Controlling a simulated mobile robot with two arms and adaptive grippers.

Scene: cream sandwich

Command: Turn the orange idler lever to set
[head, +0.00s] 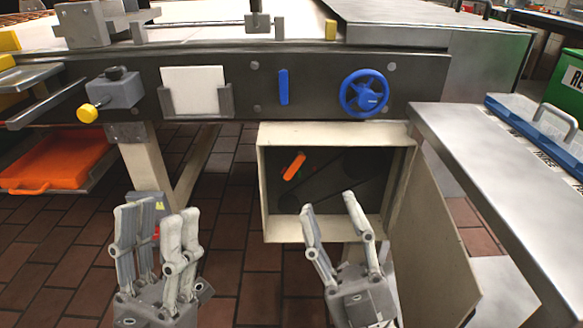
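The orange idler lever (294,167) is inside an open beige box (262,190) below the front of the machine. The lever is tilted, its upper end leaning to the right, against a dark back panel. My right gripper (328,200) is in front of the box's lower edge, below and right of the lever, apart from it. Its fingers are spread and empty. My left gripper (157,215) is farther left, in front of the machine's leg, with its fingers raised and nothing seen between them.
The box's door (425,235) hangs open on the right. A blue handwheel (364,93) and a blue lever (283,87) sit on the dark panel above. A steel table (490,165) stands at the right. An orange tray (55,160) is at left. Tiled floor lies below.

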